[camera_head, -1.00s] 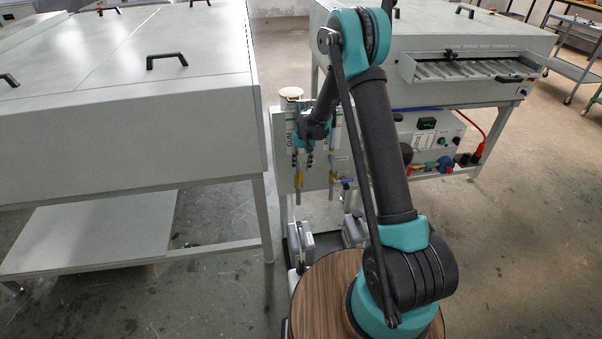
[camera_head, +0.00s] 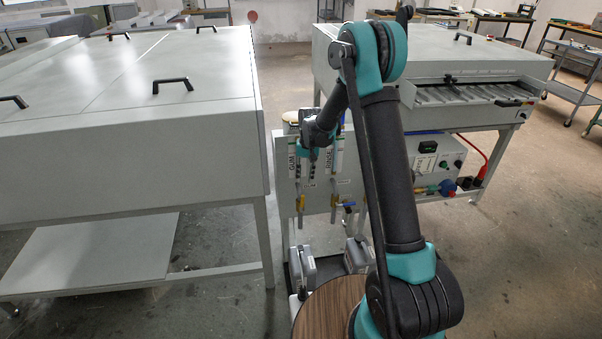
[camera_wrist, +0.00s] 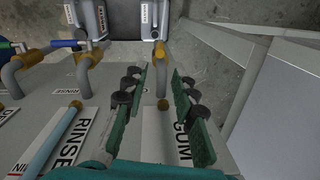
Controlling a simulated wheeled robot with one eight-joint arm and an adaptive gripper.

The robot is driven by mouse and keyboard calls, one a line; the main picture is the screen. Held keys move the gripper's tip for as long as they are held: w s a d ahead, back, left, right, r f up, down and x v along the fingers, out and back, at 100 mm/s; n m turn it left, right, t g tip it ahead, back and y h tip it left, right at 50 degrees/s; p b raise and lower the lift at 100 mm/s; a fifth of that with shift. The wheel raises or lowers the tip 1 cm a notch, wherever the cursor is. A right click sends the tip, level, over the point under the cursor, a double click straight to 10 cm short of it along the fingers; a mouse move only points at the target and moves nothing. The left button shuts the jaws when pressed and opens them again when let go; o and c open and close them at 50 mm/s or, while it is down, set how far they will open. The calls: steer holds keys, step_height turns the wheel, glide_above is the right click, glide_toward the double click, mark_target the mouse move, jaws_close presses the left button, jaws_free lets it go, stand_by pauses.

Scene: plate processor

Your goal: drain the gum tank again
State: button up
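The gum tank's white panel (camera_head: 291,163), marked GUM, is on the grey stand in the middle of the head view. Its GUM label (camera_wrist: 181,135) lies beyond the right finger in the wrist view. My gripper (camera_head: 306,178) is in front of this panel; in the wrist view its two teal fingers (camera_wrist: 160,100) are spread apart. The gum outlet pipe (camera_wrist: 160,62) runs beyond the fingertips toward a container (camera_wrist: 153,18). A brass fitting (camera_head: 300,203) shows under the gum panel; its handle's setting is unclear.
The RINSE panel (camera_head: 338,153) is beside the gum panel, with a blue-handled valve (camera_wrist: 66,44). Grey canisters (camera_head: 304,266) stand below. A large grey machine (camera_head: 130,150) closes in the left; another (camera_head: 460,62) stands behind right. Open floor lies at right.

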mark_target(302, 203)
steer(key=shift+s+a+f+n, duration=0.15)
steer(key=shift+a+n, duration=0.2)
steer(key=shift+n, duration=0.75)
steer(key=c, duration=0.5)
steer(key=n, duration=0.2)
steer(key=a+n, duration=0.1)
steer(key=n, duration=0.1)
steer(key=shift+s+f+h, duration=0.1)
steer(key=shift+s+h, duration=0.1)
steer(key=shift+h, duration=0.2)
jaws_close()
step_height(302, 203, down, 10)
steer(key=a+n+t+h, duration=0.1)
steer(key=n, duration=1.5)
steer(key=shift+s+a+f+h, duration=0.15)
steer(key=shift+s+a+h, duration=0.15)
steer(key=shift+a+h, duration=0.1)
